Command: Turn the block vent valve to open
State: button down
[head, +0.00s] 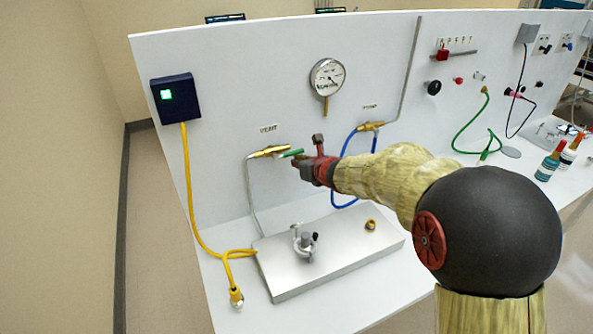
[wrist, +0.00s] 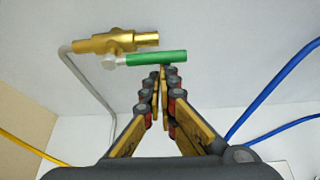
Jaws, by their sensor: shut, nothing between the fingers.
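The vent valve is a brass body (head: 268,152) on the white panel under a label reading VENT (head: 268,128). Its green lever handle (head: 291,153) points to the right, roughly in line with the body. In the wrist view the brass body (wrist: 118,41) sits at upper left and the green handle (wrist: 157,58) lies level just below it. My gripper (wrist: 163,70) is shut with nothing between its fingers. Its fingertips are at the lower edge of the handle, right of its middle; I cannot tell whether they touch it. In the head view my gripper (head: 303,162) is right of the valve.
A second brass valve (head: 371,126) with a blue hose (head: 345,150) is to the right. A gauge (head: 327,77) hangs above. Below, a metal plate (head: 330,270) carries a clamp-like fitting (head: 304,241). A yellow cable (head: 188,190) runs down at left.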

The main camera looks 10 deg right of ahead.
jog(key=shift+w+d+r+n+b, duration=0.15)
jog(key=shift+r+n+b, duration=0.15)
jog(key=shift+r+b, duration=0.3)
jog(key=shift+r, duration=0.1)
notch_tip(320, 180, down, 6)
jog(key=b, duration=0.5)
jog(key=p+v, duration=0.3)
jog(key=v, duration=0.7)
jog(key=shift+w+r, duration=0.2)
jog(key=shift+r, duration=0.1)
